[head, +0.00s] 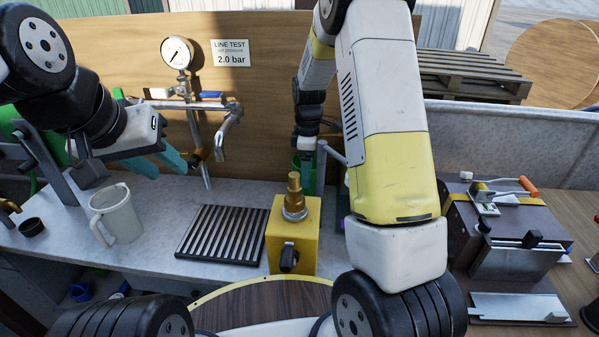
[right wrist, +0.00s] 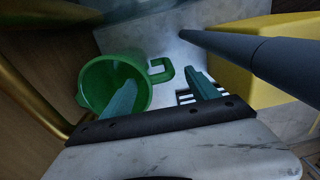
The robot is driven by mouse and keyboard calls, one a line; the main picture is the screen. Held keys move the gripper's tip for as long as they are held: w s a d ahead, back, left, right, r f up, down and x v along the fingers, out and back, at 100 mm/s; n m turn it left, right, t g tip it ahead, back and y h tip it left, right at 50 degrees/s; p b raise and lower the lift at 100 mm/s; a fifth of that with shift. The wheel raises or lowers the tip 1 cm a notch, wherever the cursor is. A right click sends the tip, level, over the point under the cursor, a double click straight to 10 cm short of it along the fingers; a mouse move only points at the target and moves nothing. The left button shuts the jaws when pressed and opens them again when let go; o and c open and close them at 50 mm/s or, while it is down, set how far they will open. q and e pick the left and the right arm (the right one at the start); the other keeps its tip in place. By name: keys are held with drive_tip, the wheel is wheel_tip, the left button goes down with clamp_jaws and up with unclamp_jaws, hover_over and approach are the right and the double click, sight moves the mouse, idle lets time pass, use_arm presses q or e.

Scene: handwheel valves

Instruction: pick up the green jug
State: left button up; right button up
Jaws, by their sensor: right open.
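The green jug (right wrist: 98,77) stands upright with its open mouth showing in the right wrist view; its handle (right wrist: 164,71) points right. My left gripper (head: 158,163) is open and empty, above and behind a pale grey jug (head: 117,217).
A yellow block with a brass fitting (head: 293,240) stands near the green jug, with a slatted drain grate (head: 215,238) to its left. A grey bar (right wrist: 260,58) crosses the right wrist view. A tap (head: 228,130) and gauge (head: 177,52) are behind.

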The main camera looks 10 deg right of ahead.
drive_tip(key=shift+s+f, duration=0.1)
drive_tip(key=shift+f, duration=1.4)
drive_tip(key=shift+r, duration=0.1)
clamp_jaws()
